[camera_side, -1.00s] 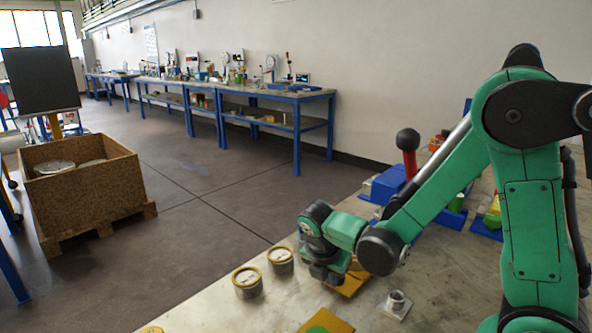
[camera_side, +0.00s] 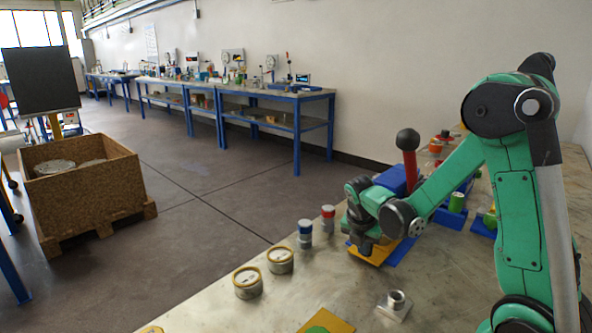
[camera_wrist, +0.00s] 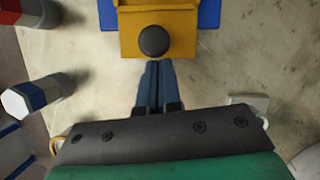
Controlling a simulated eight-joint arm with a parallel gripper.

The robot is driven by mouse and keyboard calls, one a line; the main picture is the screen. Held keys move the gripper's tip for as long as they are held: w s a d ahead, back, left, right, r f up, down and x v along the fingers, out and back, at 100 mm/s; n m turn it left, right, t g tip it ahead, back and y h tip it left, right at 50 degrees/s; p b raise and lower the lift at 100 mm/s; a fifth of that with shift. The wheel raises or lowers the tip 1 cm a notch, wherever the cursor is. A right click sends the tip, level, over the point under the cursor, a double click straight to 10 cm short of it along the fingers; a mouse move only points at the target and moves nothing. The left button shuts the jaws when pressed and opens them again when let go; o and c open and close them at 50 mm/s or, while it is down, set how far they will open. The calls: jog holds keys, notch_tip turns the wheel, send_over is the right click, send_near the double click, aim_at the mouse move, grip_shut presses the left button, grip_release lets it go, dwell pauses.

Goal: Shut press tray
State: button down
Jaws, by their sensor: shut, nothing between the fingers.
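The press tray (camera_wrist: 130,44) is a yellow plate with a round black knob (camera_wrist: 153,41) on its near end. In the wrist view its far part meets the blue press base (camera_wrist: 208,14). In the side view the tray (camera_side: 375,254) shows partly under my gripper, in front of the blue press (camera_side: 392,179) with its red, black-topped lever (camera_side: 407,150). My gripper (camera_wrist: 154,64) is shut and empty, its fingertips right at the near side of the knob. I cannot tell whether they touch it. My wrist hides part of the tray and press in the side view.
A blue-banded vessel (camera_side: 305,232) and a red-banded vessel (camera_side: 328,218) stand just left of my gripper. Two gold-rimmed tins (camera_side: 264,270) are nearer the table's left edge. A metal flanged piece (camera_side: 396,304) lies in front; bare table surrounds it.

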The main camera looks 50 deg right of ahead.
jog(key=shift+d, duration=0.3)
jog(key=a, duration=0.5)
jog(key=shift+s, duration=0.3)
jog(key=v, duration=1)
jog(key=a+r+m+t+y, duration=0.1)
jog(key=a+m+t+y, duration=0.3)
jog(key=a+m, duration=0.5)
jog(key=m+t, duration=0.2)
jog(key=m, duration=0.8)
jog(key=shift+s+m+t, duration=0.3)
jog(key=shift+s+m, duration=0.05)
jog(key=shift+m, duration=0.05)
